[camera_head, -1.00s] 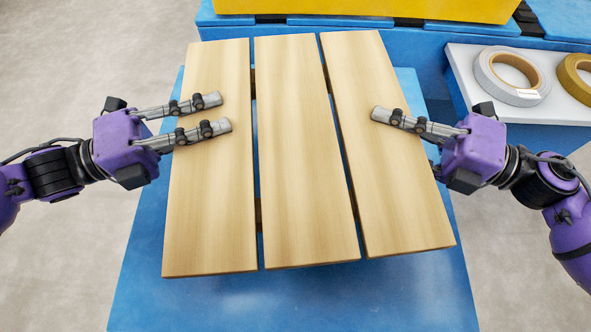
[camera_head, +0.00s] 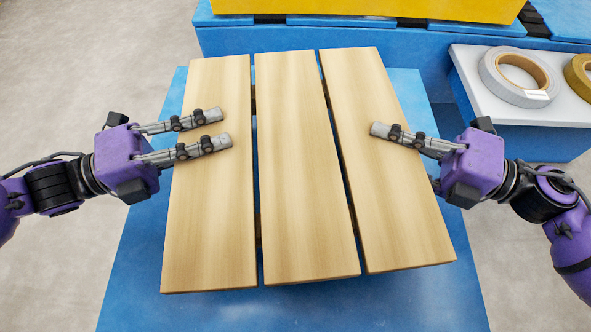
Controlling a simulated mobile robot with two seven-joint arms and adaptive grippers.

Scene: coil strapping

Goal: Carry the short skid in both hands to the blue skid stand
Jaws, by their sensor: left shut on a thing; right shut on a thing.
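The short skid (camera_head: 304,180) is made of three pale wooden boards with narrow gaps between them. It is in the middle of the head view, over the flat blue top of the skid stand (camera_head: 135,275). My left gripper (camera_head: 222,129) is shut on the skid's left board, its fingers lying over the board's top. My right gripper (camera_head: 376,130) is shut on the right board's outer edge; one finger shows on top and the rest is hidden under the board. I cannot tell whether the skid touches the blue top.
Behind is a long blue structure (camera_head: 400,40) with a yellow block (camera_head: 370,8) on it. A white-topped shelf (camera_head: 562,108) at the right holds a grey tape roll (camera_head: 490,74) and a tan roll (camera_head: 580,72). Bare floor lies to both sides.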

